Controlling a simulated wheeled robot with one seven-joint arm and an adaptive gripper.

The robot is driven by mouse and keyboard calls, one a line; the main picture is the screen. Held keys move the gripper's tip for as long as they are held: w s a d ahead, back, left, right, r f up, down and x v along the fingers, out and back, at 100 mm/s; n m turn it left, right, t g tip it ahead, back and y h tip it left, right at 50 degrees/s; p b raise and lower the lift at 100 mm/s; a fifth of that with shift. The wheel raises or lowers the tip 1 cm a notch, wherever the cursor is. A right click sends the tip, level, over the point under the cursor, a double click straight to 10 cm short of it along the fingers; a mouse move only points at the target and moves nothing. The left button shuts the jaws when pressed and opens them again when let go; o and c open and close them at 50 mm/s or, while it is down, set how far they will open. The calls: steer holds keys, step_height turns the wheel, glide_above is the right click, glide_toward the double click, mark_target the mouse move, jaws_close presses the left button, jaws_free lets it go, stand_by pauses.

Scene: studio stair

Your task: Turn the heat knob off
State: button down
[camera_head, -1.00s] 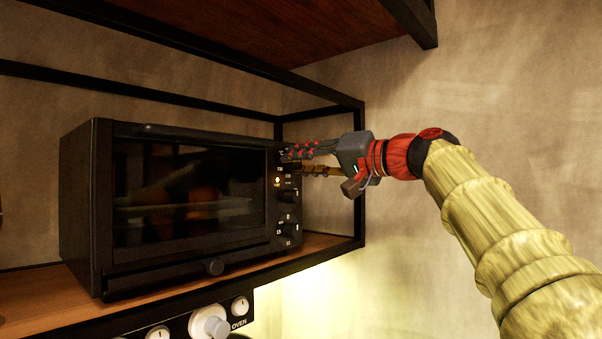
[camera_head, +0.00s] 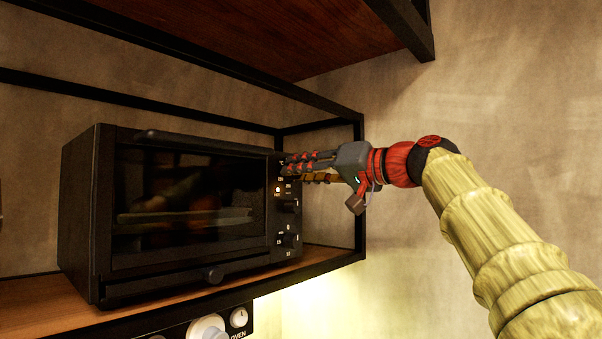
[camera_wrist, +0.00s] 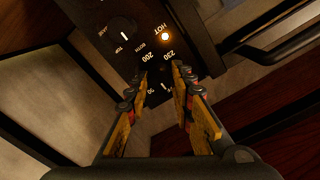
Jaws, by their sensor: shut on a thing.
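The black toaster oven (camera_head: 82,220) stands on a wooden shelf, its control panel on the right side of its front. My gripper (camera_head: 288,164) reaches the upper part of that panel from the right and hides what is behind its fingertips in the head view. In the wrist view, my gripper (camera_wrist: 160,72) has its two yellow-padded fingers on either side of a dark heat knob (camera_wrist: 158,95), shut on it. Numbers such as 200 and 230 ring the knob, and it bears a white mark. An orange-white light (camera_wrist: 165,37) glows beside the word HOT.
Another knob (camera_wrist: 122,32) marked TOP and BOTH sits close by on the panel. A lower knob (camera_head: 291,240) shows beneath. Black frame bars (camera_head: 359,205) stand right of the oven. White knobs (camera_head: 208,327) show below the shelf.

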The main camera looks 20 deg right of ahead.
steer(key=c, duration=1.5)
jaws_free()
steer(key=shift+c, duration=0.2)
steer(key=v, duration=1.2)
steer(key=shift+w, duration=0.1)
